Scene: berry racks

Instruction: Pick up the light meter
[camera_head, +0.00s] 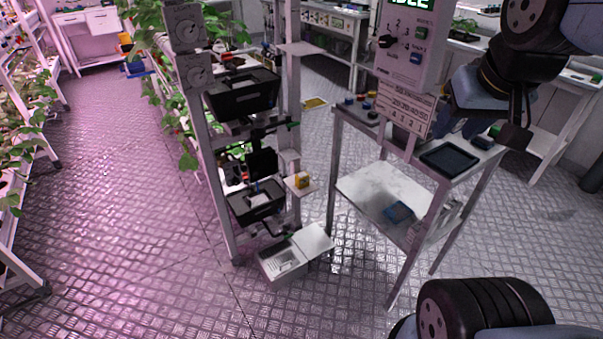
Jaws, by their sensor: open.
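A small yellow device (302,181), which may be the light meter, sits on a small white shelf (297,190) on the side of the rack post in the middle; it is too small to read. My gripper (486,130) is at the upper right, over the right-hand stand and well to the right of the yellow device. It is open and looks empty, though its fingertips are dark and partly lost against the stand behind.
A stand (377,189) with a control panel (409,45) and a black tray (449,160) lies between my gripper and the yellow device. An open white box (283,267) is on the floor. The floor at left is clear.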

